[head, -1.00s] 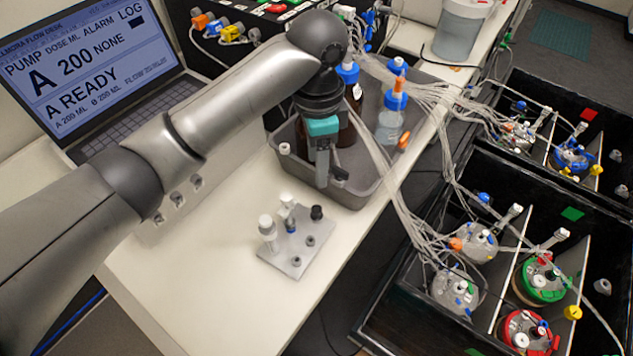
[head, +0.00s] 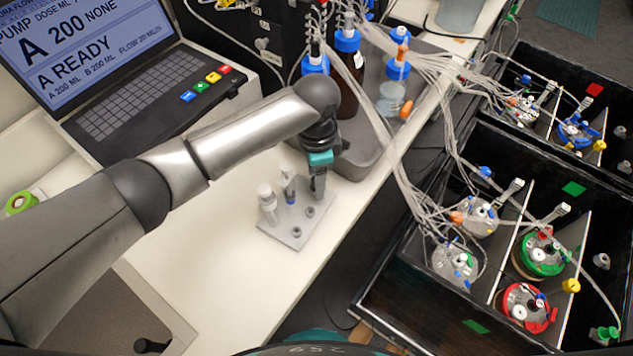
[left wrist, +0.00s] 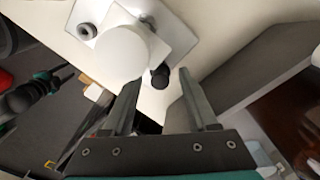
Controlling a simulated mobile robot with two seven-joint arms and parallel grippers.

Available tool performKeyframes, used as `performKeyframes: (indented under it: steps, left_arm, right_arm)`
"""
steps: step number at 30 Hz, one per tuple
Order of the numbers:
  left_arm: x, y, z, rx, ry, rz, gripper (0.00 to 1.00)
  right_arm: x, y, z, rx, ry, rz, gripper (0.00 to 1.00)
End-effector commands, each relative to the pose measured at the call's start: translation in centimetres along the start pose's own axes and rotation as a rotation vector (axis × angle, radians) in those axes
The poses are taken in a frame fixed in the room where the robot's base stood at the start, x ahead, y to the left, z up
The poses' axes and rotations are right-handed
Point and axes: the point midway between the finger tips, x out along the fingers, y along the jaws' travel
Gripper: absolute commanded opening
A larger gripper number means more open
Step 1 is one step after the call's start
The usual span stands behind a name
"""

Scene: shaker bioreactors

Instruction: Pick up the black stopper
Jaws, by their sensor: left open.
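The black stopper (left wrist: 160,76) shows in the left wrist view at the edge of the grey rack plate (left wrist: 176,38). In the head view my left gripper (head: 319,187) hides it at the far right corner of the rack plate (head: 285,234). My left gripper is open and points down over that corner. In the wrist view the stopper appears in the gap between the open fingertips (left wrist: 158,84), apart from both; the remaining height is hard to tell. My right gripper is not in view.
A white-capped piece (head: 267,203) and a blue-and-white piece (head: 287,184) stand on the rack plate close left of the gripper. A grey tray (head: 365,160) with blue-capped bottles is just behind. Tubing runs down at right. White table is clear in front.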

Motion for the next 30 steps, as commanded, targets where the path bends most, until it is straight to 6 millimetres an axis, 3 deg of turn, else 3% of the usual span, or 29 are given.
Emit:
performKeyframes:
  steps: [3,10,26,30]
  left_arm:
    - [1.09,0.03,0.01,-0.001,0.000,0.001,0.59]
    - [1.18,0.01,-0.02,0.000,0.001,-0.001,0.59]
    - [1.12,0.00,-0.02,0.000,0.001,-0.001,0.01]
    - [1.12,0.00,-0.02,0.000,0.001,-0.001,0.00]
  right_arm:
    - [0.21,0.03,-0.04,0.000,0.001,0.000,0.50]
    - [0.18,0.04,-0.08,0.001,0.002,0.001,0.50]
    - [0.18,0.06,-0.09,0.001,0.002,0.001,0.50]
    - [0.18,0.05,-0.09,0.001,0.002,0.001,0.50]
